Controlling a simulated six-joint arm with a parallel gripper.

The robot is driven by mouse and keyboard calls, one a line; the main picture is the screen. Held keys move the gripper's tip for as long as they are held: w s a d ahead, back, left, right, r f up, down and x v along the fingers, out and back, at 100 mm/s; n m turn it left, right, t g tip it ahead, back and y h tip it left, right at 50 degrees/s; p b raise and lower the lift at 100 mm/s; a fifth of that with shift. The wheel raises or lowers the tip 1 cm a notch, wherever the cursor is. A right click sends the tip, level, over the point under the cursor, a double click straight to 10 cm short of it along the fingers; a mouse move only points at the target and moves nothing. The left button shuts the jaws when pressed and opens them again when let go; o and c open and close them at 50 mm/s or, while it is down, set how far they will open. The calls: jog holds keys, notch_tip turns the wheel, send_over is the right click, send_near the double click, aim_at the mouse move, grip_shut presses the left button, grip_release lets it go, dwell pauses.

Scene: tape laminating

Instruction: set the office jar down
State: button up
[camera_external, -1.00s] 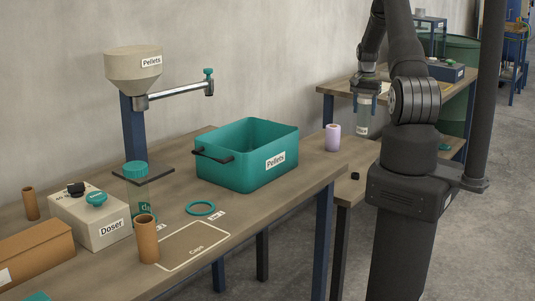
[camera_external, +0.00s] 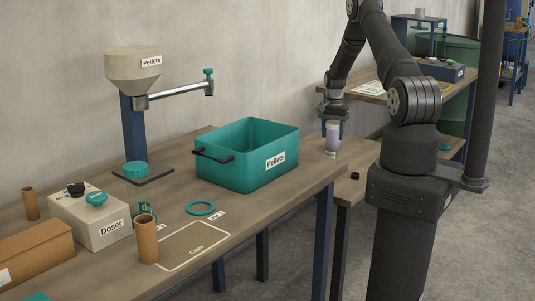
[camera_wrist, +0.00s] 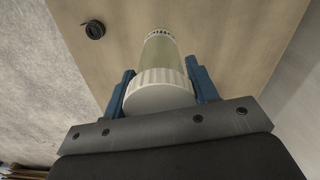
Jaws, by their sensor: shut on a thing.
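The office jar (camera_wrist: 162,52) is a clear jar with a pale yellowish body and a white ribbed lid (camera_wrist: 160,91). In the wrist view the lid sits between the two blue fingers of my gripper (camera_wrist: 163,87), which is shut on it. In the external view my gripper (camera_external: 333,114) points down with the jar (camera_external: 332,132) upright below it, near the right end of the long workbench. I cannot tell whether the jar's base touches a surface.
A small black ring-like part (camera_wrist: 95,29) lies on the wood near the jar; it also shows on the lower bench (camera_external: 355,176). The teal Pellets bin (camera_external: 228,172) stands to the left on the workbench. A rear table (camera_external: 390,96) stands behind, with a sheet on it.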

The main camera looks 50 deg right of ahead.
aim_at(332, 141)
jog(key=shift+f, duration=1.95)
jog(key=shift+f, duration=0.2)
jog(key=o, duration=1)
jog(key=shift+r, duration=0.15)
notch_tip(332, 141, up, 12)
jog(key=shift+r, duration=0.1)
